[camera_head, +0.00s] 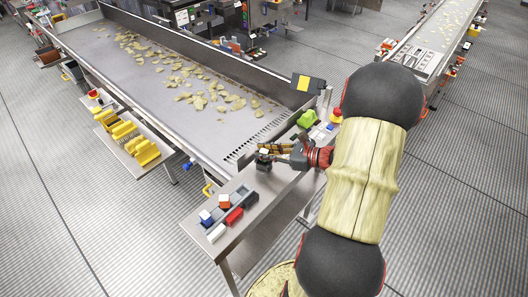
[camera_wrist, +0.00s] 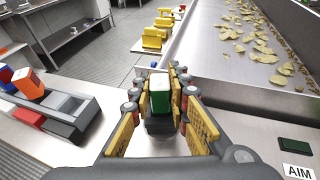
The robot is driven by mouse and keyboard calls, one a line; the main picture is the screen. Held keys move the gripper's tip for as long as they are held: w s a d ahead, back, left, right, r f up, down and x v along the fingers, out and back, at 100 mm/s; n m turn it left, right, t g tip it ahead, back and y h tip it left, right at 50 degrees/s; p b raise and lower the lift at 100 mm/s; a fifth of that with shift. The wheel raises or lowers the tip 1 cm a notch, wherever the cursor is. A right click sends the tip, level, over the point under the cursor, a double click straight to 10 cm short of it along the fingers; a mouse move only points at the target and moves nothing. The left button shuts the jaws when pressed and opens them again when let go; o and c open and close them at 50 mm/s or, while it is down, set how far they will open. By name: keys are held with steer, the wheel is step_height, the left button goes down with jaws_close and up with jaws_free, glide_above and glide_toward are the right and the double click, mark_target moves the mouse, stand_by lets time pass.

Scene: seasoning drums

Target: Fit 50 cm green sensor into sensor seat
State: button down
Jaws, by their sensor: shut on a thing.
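The green sensor, a small upright block with a pale top, is between the yellow-padded fingers of my gripper (camera_wrist: 160,105), and the green block (camera_wrist: 160,92) shows in the middle of the wrist view. My gripper is shut on it. A dark block-like base (camera_wrist: 159,124) shows just below the green block; it may be the sensor seat, but I cannot tell whether the sensor sits in it or is above it. In the head view my gripper (camera_head: 271,152) is low over the steel side table (camera_head: 258,192), and the green side of the sensor is hard to make out.
A grey tray (camera_head: 236,210) with red, blue and white blocks lies at the table's front left. A green object (camera_head: 307,118) and a red button (camera_head: 336,115) stand behind my gripper. The conveyor (camera_head: 150,75) with chips runs alongside. Yellow brackets (camera_head: 142,150) sit on a side shelf.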

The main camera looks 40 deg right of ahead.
steer(key=shift+f, duration=0.25)
steer(key=c, duration=1.6)
jaws_free()
steer(key=shift+c, duration=0.2)
steer(key=shift+s, duration=0.1)
steer(key=v, duration=1.2)
steer(key=shift+d, duration=0.1)
